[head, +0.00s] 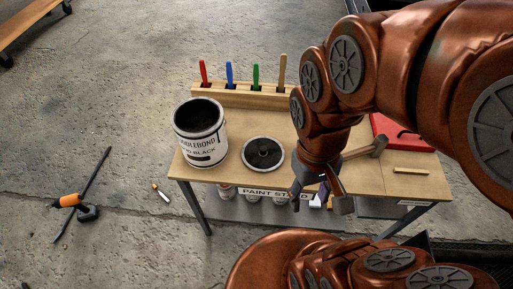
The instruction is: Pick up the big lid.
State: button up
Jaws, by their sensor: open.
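The big lid looks to be the round dark disc with a pale rim and a small central knob (263,153). It lies flat on the wooden table, right of an open-topped white paint can (201,133) with black lettering. My gripper (318,203) points down near the table's front edge, to the right of the lid and nearer the camera. Its fingers are spread apart and I see nothing held between them. The gripper is apart from the lid in the picture.
A wooden rack (243,95) with several coloured handles stands at the table's back. A hammer (366,149), a red case (398,134) and a small wooden strip (411,171) lie at the right. Cans stand on a lower shelf. Tools lie on the floor at left.

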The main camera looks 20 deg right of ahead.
aim_at(261, 153)
jog(key=z, duration=2.05)
jog(key=k, duration=1.35)
jog(key=u, duration=1.9)
jog(key=i, duration=1)
